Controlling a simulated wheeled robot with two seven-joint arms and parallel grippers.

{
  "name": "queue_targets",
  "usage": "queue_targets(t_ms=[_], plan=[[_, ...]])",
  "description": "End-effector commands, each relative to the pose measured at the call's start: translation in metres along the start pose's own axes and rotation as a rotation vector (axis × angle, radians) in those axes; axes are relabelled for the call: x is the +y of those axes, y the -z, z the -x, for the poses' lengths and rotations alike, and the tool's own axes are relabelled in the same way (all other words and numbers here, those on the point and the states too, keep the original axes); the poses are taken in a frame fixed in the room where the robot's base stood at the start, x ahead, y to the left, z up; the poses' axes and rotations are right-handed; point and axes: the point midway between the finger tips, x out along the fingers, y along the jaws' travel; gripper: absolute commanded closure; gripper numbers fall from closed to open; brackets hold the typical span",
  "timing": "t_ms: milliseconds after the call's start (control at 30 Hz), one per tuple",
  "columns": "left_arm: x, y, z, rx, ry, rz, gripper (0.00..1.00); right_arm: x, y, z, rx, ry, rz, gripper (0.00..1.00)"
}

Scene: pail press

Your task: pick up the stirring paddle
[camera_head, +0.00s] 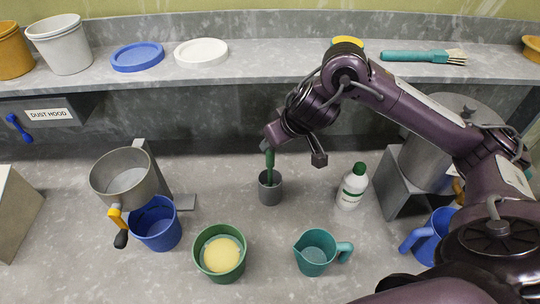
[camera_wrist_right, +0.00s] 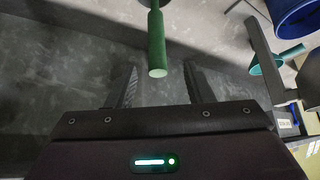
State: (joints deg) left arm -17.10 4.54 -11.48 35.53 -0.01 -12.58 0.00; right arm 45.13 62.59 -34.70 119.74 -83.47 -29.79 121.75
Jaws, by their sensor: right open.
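The stirring paddle (camera_head: 269,160) has a green handle and stands upright in a small grey cup (camera_head: 270,188) on the lower worktop. Its lower end is hidden in the cup. My right gripper (camera_head: 269,142) is at the handle's top. In the right wrist view the paddle's green handle (camera_wrist_right: 156,45) ends close to the gap between the two open fingers (camera_wrist_right: 159,82). The fingers do not appear to touch it. My left gripper is not in view.
A green pail (camera_head: 221,270) with yellow contents and a teal jug (camera_head: 314,259) stand in front. A white bottle (camera_head: 352,187) with green cap stands right of the cup. A blue pail (camera_head: 157,228) sits under a grey hopper (camera_head: 124,180) at left. A shelf runs behind.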

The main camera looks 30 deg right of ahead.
Motion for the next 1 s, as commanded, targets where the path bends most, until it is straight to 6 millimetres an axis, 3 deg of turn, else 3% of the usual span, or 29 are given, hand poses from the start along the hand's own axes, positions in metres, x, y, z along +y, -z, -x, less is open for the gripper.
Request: queue_targets(t_ms=[133,533,867,1000], plan=[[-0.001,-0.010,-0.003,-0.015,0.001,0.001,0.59,0.000,-0.002,-0.017,-0.004,0.003,-0.002,0.53],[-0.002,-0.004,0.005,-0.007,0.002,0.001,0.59,0.004,0.001,-0.069,-0.003,0.003,-0.002,0.53],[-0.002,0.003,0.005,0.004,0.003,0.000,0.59,0.004,0.001,-0.077,-0.001,0.001,0.000,0.53],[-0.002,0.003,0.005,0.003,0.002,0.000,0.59,0.004,0.002,-0.077,-0.001,0.001,0.000,0.70]])
